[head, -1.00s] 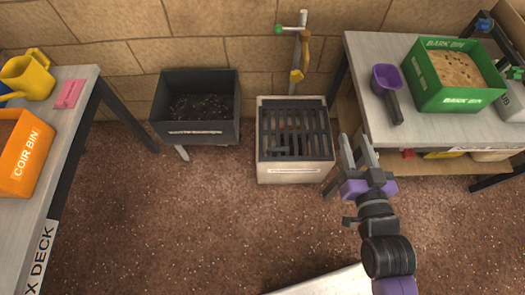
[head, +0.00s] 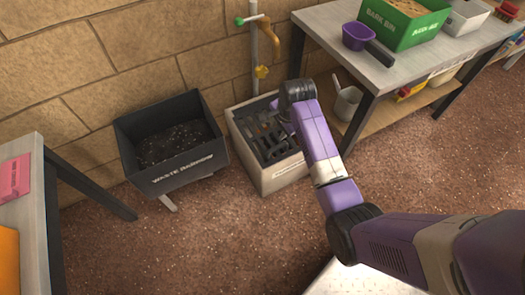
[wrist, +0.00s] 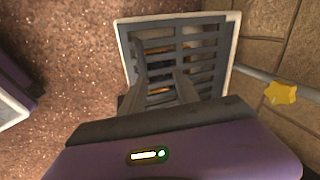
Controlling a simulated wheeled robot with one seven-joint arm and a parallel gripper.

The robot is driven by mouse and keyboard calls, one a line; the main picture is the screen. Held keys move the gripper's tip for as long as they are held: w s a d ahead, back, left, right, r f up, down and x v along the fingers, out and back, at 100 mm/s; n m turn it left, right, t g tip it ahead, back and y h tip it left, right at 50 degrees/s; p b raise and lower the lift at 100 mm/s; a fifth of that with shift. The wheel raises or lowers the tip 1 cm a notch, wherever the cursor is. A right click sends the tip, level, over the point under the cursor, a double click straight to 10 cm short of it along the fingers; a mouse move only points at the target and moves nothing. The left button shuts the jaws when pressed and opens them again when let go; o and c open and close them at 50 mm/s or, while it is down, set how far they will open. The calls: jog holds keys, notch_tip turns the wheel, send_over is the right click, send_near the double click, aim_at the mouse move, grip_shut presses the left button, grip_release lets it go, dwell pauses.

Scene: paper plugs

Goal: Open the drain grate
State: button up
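The drain is a pale square box (head: 276,181) on the floor against the wall. Its dark slotted grate (head: 258,122) lies flat over the top, shut, and it also shows in the wrist view (wrist: 206,47). Orange and dark shapes show faintly through the slots. My gripper (wrist: 160,60) is over the grate, its two grey fingers apart with nothing held between them. I cannot tell whether the fingertips touch the bars. In the head view my wrist and arm hide the fingers and the right part of the grate.
The waste barrow (head: 172,150) stands close left of the drain. A standpipe with a yellow tap (head: 262,72) rises behind it. To the right is a table (head: 330,25) with a purple scoop (head: 366,42) and green bark bin (head: 404,22). Floor in front is clear.

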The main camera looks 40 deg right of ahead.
aim_at(277, 148)
jog(key=shift+m+g+y, duration=0.3)
jog(key=shift+m+g, duration=0.2)
jog(key=shift+m, duration=0.3)
jog(key=f+b, duration=0.1)
jog(key=f, duration=0.1)
jog(key=f+b, duration=0.1)
jog(key=f, duration=0.2)
jog(key=a+f+b, duration=0.1)
jog(key=f, duration=0.2)
jog(key=shift+s+f+b, duration=0.25)
jog(key=shift+s+b, duration=0.15)
grip_shut()
dwell(0.4)
